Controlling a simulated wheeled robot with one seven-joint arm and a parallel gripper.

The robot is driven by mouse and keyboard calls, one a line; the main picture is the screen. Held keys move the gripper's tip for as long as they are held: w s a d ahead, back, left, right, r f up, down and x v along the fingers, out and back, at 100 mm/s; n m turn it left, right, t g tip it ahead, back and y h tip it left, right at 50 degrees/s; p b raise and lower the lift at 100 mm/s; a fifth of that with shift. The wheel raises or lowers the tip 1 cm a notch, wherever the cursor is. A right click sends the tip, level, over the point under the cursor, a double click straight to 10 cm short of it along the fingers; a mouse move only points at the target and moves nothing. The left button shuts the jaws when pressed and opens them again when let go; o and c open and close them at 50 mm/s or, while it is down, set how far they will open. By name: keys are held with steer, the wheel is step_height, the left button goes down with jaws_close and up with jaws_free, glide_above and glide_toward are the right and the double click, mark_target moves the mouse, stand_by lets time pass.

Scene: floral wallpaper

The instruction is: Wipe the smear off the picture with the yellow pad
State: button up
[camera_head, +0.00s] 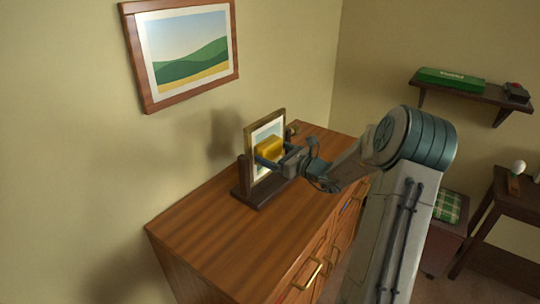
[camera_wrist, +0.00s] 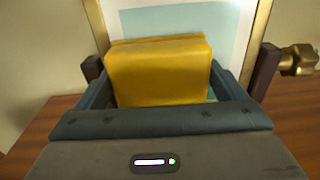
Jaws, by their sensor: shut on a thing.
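The yellow pad (camera_head: 269,149) is held between the fingers of my gripper (camera_head: 272,155), in front of a small framed picture (camera_head: 252,134) on the dresser. In the wrist view the yellow pad (camera_wrist: 158,72) fills the space between the two fingers of my gripper (camera_wrist: 160,90). The pad is against or very close to the picture's face; I cannot tell which. The small picture (camera_wrist: 232,25) stands upright in a dark wooden stand (camera_head: 244,178) and shows a pale blue area with a white border. The pad hides much of it. I see no smear on the visible part.
The wooden dresser top (camera_head: 210,225) is clear in front of the stand. A brass knob (camera_wrist: 298,60) sits at the stand's right side. A larger landscape picture (camera_head: 188,52) hangs on the wall. A shelf (camera_head: 470,92) with a green box (camera_head: 450,78) is at right.

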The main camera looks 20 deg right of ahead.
steer(key=shift+w+d, duration=0.3)
steer(key=shift+d, duration=0.35)
steer(key=shift+w+d+p, duration=0.8)
steer(key=shift+w+d, duration=1.3)
steer(key=shift+d, duration=1.05)
steer(key=shift+s+a+b, duration=0.55)
steer(key=shift+s+a, duration=0.4)
steer(key=shift+a, duration=0.7)
steer(key=shift+s+a+b, duration=0.55)
steer(key=shift+s+a, duration=0.45)
steer(key=shift+a, duration=0.7)
steer(key=shift+s+a+b, duration=0.55)
steer(key=shift+s+a, duration=0.4)
steer(key=shift+a, duration=0.7)
steer(key=shift+p+v, duration=0.45)
steer(key=shift+v, duration=2.6)
steer(key=shift+d, duration=0.1)
steer(key=shift+p+v, duration=0.3)
steer(key=shift+v, duration=1.2)
steer(key=shift+f, duration=0.1)
